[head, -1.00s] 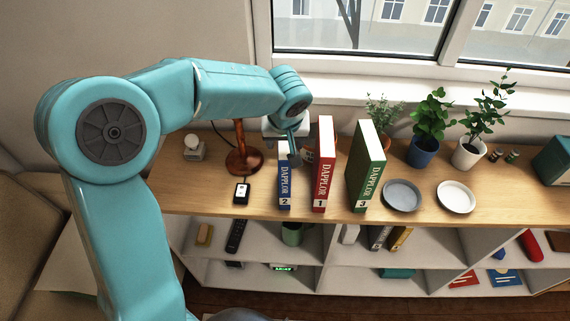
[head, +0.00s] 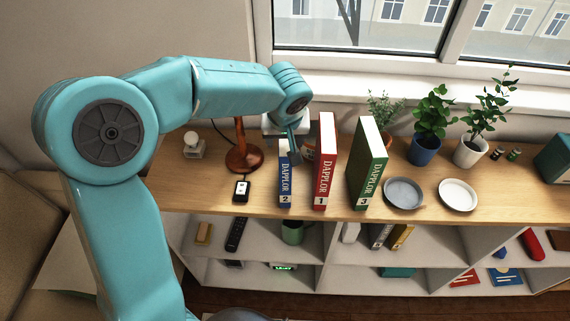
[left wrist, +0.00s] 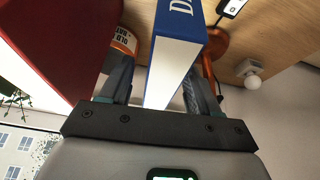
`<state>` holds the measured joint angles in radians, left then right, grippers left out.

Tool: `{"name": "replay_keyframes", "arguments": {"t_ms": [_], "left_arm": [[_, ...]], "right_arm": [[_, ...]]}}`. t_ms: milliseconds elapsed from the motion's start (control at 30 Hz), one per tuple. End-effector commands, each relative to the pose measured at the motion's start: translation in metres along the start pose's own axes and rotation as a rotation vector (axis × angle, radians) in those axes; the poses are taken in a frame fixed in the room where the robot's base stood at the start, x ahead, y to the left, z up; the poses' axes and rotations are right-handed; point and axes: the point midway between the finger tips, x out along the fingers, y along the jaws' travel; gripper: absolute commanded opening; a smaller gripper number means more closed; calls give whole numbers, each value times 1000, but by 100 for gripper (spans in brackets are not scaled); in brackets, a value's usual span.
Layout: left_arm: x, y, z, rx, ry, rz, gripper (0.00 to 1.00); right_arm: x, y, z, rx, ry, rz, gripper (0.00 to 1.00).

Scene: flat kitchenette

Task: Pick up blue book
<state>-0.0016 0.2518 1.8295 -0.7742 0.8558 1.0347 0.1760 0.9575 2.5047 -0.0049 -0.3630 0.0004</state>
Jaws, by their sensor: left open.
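The blue book (head: 285,178), marked 2, stands upright on the wooden shelf top, left of the red book. My left gripper (head: 295,150) is at its upper end, with one finger showing along the book's right side. In the left wrist view the blue book (left wrist: 179,50) shows its blue spine and white page edge between my two open fingers (left wrist: 160,85). The fingers are on either side of it, and gaps show. My right gripper is in neither view.
A red book (head: 324,165) and a green book (head: 367,170) stand to the right. A brown lamp base (head: 243,158) and a small black device (head: 241,191) are to the left. An orange-and-white labelled object (left wrist: 124,41) lies close by one finger. Plates and potted plants stand farther right.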

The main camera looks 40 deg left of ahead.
Motion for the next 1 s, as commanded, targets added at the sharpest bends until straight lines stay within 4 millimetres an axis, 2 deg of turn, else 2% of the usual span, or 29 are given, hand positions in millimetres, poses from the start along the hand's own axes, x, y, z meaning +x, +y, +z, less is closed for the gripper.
{"name": "replay_keyframes", "arguments": {"t_ms": [300,500,1000], "left_arm": [[0,0,0,0,0,0,62],[0,0,0,0,0,0,0],[0,0,0,0,1,0,0]], "right_arm": [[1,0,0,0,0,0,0],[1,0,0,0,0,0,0],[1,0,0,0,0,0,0]]}}
